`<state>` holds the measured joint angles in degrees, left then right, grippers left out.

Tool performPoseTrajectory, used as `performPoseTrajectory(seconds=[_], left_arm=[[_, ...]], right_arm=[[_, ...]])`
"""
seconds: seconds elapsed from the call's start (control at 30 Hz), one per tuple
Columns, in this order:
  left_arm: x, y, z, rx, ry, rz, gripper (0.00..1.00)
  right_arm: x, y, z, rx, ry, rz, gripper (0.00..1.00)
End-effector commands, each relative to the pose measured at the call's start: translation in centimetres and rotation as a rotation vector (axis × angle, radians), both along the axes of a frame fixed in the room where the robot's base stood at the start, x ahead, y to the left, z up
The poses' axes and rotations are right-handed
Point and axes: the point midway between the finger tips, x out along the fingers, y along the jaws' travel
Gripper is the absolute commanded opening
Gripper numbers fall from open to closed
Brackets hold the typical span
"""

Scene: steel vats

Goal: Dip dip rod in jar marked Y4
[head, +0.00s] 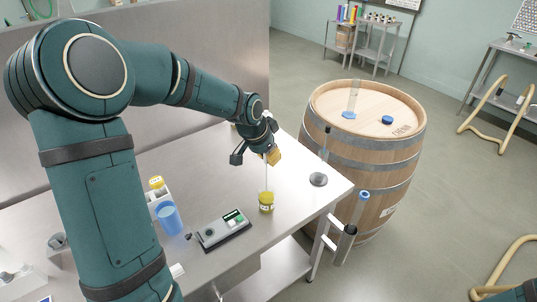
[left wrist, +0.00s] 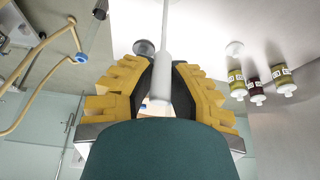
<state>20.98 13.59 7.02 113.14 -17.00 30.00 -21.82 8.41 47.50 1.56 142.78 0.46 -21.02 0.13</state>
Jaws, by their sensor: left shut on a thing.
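My left gripper (head: 271,156) is shut on the dip rod (head: 267,176), a thin pale rod that hangs roughly upright below the yellow fingers. Below it, a small jar (head: 266,202) with yellow contents and a white label stands on the steel table. The rod's lower end is at the jar's mouth; I cannot tell how deep it reaches, and the label is too small to read. In the left wrist view the rod's thick white handle (left wrist: 162,75) is between the fingers (left wrist: 160,88). My right gripper is not in view.
A wooden barrel (head: 366,150) stands beyond.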

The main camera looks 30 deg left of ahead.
Motion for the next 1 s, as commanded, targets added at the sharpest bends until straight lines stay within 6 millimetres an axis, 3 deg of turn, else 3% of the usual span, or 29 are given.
performPoseTrajectory(seconds=[1.0], left_arm=[[0.0,0.0,-4.8,0.0,0.0,0.0,0.0]], right_arm=[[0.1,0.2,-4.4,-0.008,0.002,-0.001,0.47]])
